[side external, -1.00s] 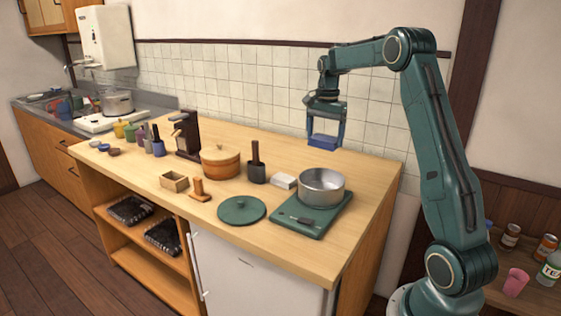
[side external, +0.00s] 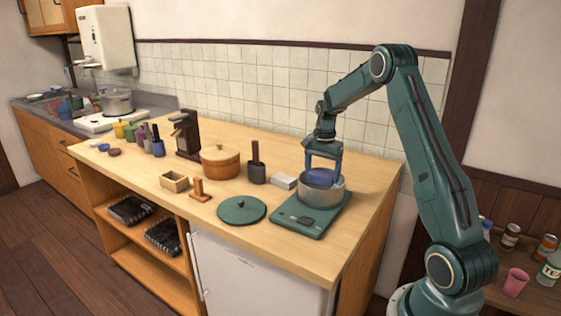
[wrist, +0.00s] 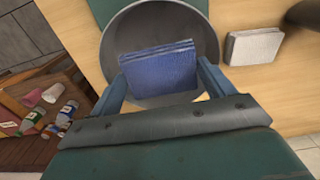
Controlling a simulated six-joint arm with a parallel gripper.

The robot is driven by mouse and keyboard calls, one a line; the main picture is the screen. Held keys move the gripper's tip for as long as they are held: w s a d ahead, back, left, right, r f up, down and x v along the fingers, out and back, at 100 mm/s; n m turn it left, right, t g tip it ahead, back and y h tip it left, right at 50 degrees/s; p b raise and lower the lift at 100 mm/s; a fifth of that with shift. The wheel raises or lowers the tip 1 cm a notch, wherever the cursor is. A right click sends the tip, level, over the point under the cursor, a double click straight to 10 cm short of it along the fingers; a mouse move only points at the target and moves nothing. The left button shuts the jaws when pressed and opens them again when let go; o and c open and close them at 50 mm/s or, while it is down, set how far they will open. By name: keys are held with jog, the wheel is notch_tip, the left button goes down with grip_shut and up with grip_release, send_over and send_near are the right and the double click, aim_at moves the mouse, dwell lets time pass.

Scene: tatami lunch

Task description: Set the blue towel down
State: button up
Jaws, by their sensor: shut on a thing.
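The blue towel (side external: 319,178) is a folded, flat bundle held between the fingers of my gripper (side external: 323,165). It is at the mouth of the grey metal pot (side external: 322,196), which stands on the green stove plate (side external: 296,222). In the wrist view the towel (wrist: 158,72) lies between both fingers, in front of the pot's round opening (wrist: 125,35). My gripper (wrist: 160,80) is shut on the towel. I cannot tell whether the towel touches the pot's bottom or wall.
A white folded block (side external: 283,181) lies left of the pot. The counter's front right (side external: 315,262) is clear.

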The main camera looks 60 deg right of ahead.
aim_at(322, 174)
jog(key=shift+f, duration=2.1)
jog(key=shift+f, duration=0.2)
jog(key=o, duration=0.7)
jog(key=shift+r, duration=0.1)
notch_tip(322, 174, up, 12)
jog(key=shift+r, duration=0.1)
jog(key=shift+a+r, duration=0.1)
